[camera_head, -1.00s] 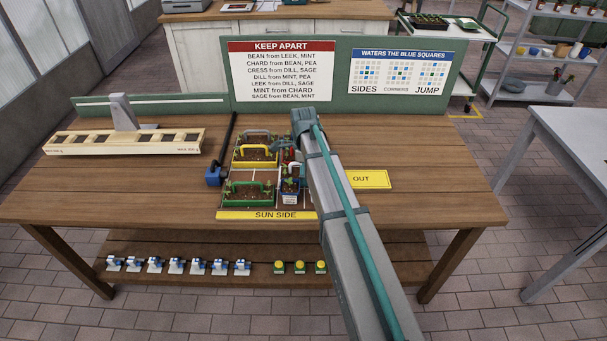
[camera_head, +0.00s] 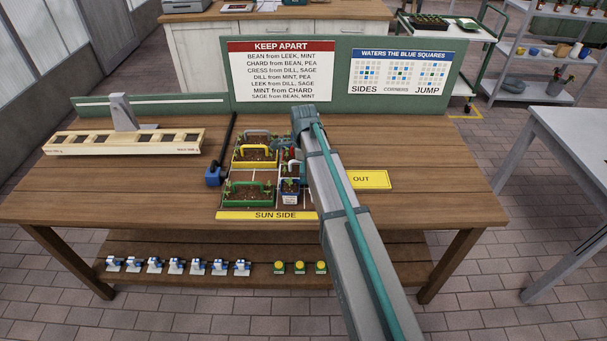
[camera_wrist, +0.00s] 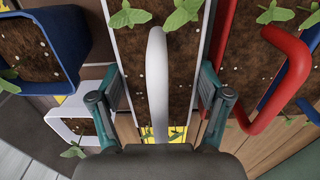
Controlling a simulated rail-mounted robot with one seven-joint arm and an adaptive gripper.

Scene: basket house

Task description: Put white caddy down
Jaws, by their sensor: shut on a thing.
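The white caddy (camera_wrist: 128,45), a long box of dark soil with green seedlings, fills the middle of the wrist view. Its thick white handle (camera_wrist: 157,75) runs between the two fingers of my gripper (camera_wrist: 160,105), which is shut on it. In the head view my gripper (camera_head: 290,160) is among the caddies at the right of the planting area, and my arm partly hides this spot. I cannot tell whether the caddy's base touches the table.
A red-handled caddy (camera_wrist: 285,75) is close on the right in the wrist view. A blue caddy (camera_wrist: 35,50) and a small white pot (camera_wrist: 72,118) are on the left. Yellow (camera_head: 270,165) and green (camera_head: 236,199) caddies stand left of my gripper. Bare table surrounds the OUT card (camera_head: 368,180).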

